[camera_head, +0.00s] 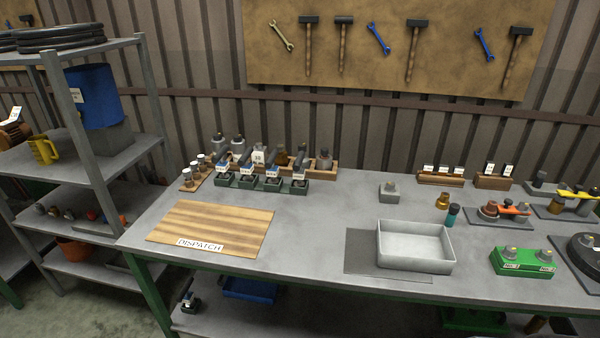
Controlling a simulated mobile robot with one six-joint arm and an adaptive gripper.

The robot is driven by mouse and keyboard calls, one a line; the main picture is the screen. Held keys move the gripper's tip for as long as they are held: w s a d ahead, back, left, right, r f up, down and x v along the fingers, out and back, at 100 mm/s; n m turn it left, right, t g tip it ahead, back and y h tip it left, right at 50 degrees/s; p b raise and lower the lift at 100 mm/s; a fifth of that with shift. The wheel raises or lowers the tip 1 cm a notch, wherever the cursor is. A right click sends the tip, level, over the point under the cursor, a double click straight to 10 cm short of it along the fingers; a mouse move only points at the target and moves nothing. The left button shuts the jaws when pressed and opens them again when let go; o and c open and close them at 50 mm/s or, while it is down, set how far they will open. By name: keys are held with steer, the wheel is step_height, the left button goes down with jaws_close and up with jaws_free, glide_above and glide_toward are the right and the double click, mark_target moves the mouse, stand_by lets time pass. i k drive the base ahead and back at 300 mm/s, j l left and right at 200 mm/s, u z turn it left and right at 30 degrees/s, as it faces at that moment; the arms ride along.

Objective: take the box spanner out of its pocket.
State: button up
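I cannot pick out the box spanner or its pocket with certainty in the head view. Several dark green holders (272,184) stand in a row at the back left of the workbench (330,215), each with a grey and black upright part in it and a small label. On the right, a dark tray (487,221) holds a brown round part and an orange-topped part (515,208). Another dark tray (548,209) behind it holds a yellow bar (578,193) and small metal parts. My gripper is not in view.
A wooden board (210,225) labelled DISPATCH lies at the left. An open grey bin (414,248) stands on a dark mat (362,257). A green block (522,262) with two knobs sits front right. The bench middle is clear. A shelf rack (85,130) stands left.

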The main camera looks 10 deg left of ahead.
mark_target(299, 172)
steer(key=i+j+u, duration=0.1)
steer(key=u, duration=0.35)
steer(key=i+u, duration=0.25)
steer(key=u, duration=0.2)
steer(key=i+u, duration=0.15)
steer(key=i, duration=0.45)
steer(key=i+l+u, duration=0.2)
steer(key=i, duration=0.35)
